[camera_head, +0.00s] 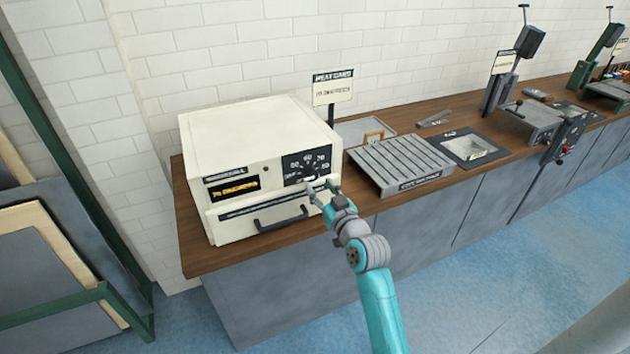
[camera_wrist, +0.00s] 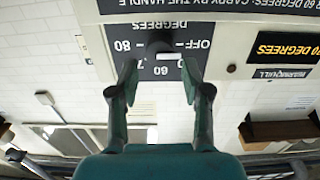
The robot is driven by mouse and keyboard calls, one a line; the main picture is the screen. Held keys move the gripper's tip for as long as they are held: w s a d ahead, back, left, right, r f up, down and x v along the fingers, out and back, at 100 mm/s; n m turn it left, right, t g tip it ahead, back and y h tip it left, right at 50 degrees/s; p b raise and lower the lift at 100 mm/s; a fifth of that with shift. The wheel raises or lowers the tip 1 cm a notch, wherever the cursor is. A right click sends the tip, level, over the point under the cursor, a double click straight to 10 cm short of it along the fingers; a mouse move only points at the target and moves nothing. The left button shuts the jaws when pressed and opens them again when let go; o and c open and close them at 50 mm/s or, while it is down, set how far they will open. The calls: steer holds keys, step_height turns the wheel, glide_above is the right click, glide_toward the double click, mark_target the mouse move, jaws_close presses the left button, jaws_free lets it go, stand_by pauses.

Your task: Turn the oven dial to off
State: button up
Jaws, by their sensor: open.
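The cream oven (camera_head: 235,140) stands on the wooden bench. Its black dial plate (camera_head: 307,162) is at the right of its front, marked with numbers. In the wrist view, which is upside down, the plate (camera_wrist: 160,71) shows OFF at the right and 80 at the left. The dark dial knob (camera_wrist: 159,43) sits between them, partly hard to make out. A small white bar shows just below it in the picture. My gripper (camera_head: 321,188) is open in front of the plate, also in the wrist view (camera_wrist: 158,72), with its fingers either side of the dial area. I cannot tell whether they touch.
The oven's display (camera_head: 234,189) reads 70 degrees in the wrist view (camera_wrist: 287,47). A dark handle (camera_head: 281,219) is low on the oven front. A slatted grey rack (camera_head: 400,162) and a sign (camera_head: 333,88) stand close by. The floor before the bench is clear.

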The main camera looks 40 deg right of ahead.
steer(key=v, duration=0.6)
steer(key=shift+s, duration=0.25)
steer(key=shift+a+f, duration=0.1)
steer(key=s+a+f+g+y, duration=0.1)
steer(key=s+a+f, duration=0.5)
steer(key=s+a, duration=0.15)
steer(key=s+a+f+g, duration=0.1)
steer(key=s+a+f, duration=0.55)
steer(key=s, duration=0.25)
steer(key=s+a+r+n+y, duration=0.1)
steer(key=s+a, duration=0.3)
steer(key=s, duration=0.7)
steer(key=s+a+r+n+y, duration=0.2)
steer(key=s+a, duration=0.3)
steer(key=s, duration=0.6)
steer(key=shift+r+g+y, duration=0.25)
steer(key=shift+g+y, duration=0.05)
steer(key=shift+y, duration=0.2)
steer(key=shift+a, duration=0.1)
